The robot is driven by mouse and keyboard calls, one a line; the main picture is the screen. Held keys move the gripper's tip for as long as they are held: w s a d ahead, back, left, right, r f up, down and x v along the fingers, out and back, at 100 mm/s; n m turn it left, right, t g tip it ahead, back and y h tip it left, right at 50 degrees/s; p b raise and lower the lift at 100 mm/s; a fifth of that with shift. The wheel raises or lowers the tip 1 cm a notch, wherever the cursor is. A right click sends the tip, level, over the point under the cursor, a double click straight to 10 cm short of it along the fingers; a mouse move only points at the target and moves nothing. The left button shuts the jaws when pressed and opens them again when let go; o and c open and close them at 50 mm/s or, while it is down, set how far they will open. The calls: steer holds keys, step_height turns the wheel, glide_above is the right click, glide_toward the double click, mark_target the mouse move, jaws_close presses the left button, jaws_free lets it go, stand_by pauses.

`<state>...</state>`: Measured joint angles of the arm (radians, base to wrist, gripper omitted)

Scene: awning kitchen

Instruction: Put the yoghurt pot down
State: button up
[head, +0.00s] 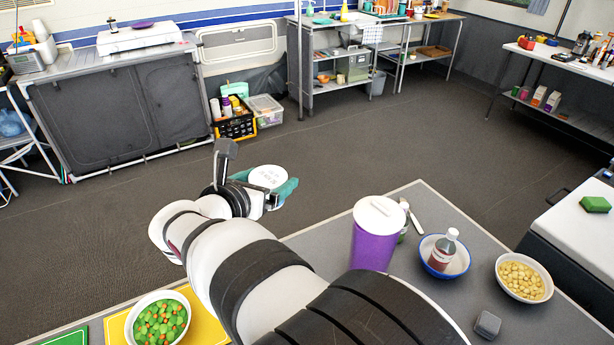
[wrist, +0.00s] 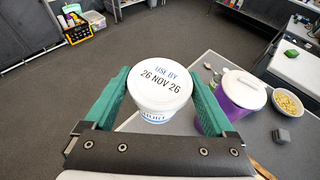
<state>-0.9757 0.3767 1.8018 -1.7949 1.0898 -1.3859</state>
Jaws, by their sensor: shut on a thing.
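The yoghurt pot (wrist: 163,88) is a white tub with a white lid printed "USE BY 26 NOV 26". In the wrist view it sits between the two green fingers of my gripper (wrist: 160,92), which is shut on it. In the head view the pot's lid (head: 268,176) shows at the end of my arm, with my gripper (head: 270,188) around it. The pot appears upright, held at or just beyond the left far edge of the grey table (head: 430,205). Most of the pot's side is hidden in the head view.
A purple tub with a white lid (head: 375,240) stands on the table right of my arm. A vegetable bowl (head: 158,318) is at front left.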

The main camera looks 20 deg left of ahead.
steer(key=s+a+n+y, duration=0.2)
steer(key=s+a, duration=0.1)
steer(key=a, duration=0.4)
step_height(320, 180, down, 28)
steer(key=shift+f, duration=0.1)
steer(key=shift+d+f, duration=0.1)
steer(key=shift+f, duration=0.05)
steer(key=o, duration=1.2)
steer(key=v, duration=1.2)
